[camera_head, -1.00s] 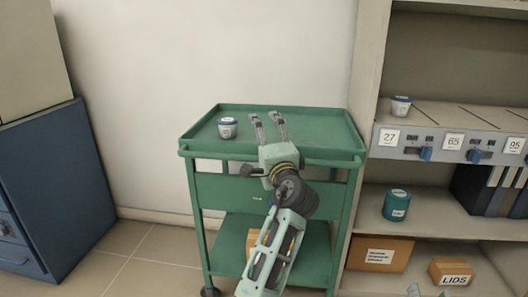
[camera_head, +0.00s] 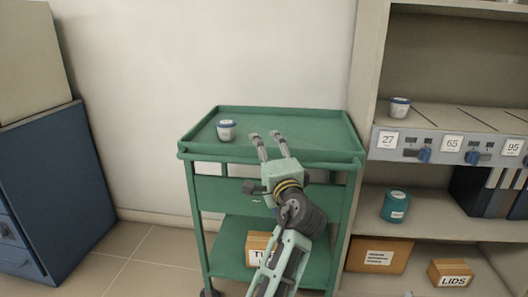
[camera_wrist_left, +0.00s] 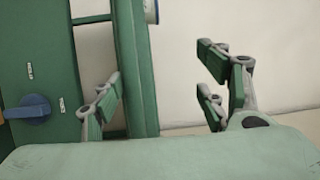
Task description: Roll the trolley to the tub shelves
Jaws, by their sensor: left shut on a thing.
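The green trolley (camera_head: 195,141) stands against the pale wall, left of a shelf unit (camera_head: 362,140) that holds tubs. A white tub with a blue lid (camera_head: 226,131) stands on its top tray. My left gripper (camera_head: 267,142) reaches the trolley's front edge. In the left wrist view a green rail of the trolley (camera_wrist_left: 136,70) runs between the fingers of my left gripper (camera_wrist_left: 165,95), which is shut on it. The exact contact is hard to see. My right gripper is not in view.
A box (camera_head: 257,246) lies on the trolley's lower shelf, partly behind my arm. The shelf unit holds a white tub (camera_head: 400,107), a teal tub (camera_head: 395,206) and a LIDS box (camera_head: 450,272). A blue cabinet (camera_head: 50,190) stands left. Floor is free between cabinet and trolley.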

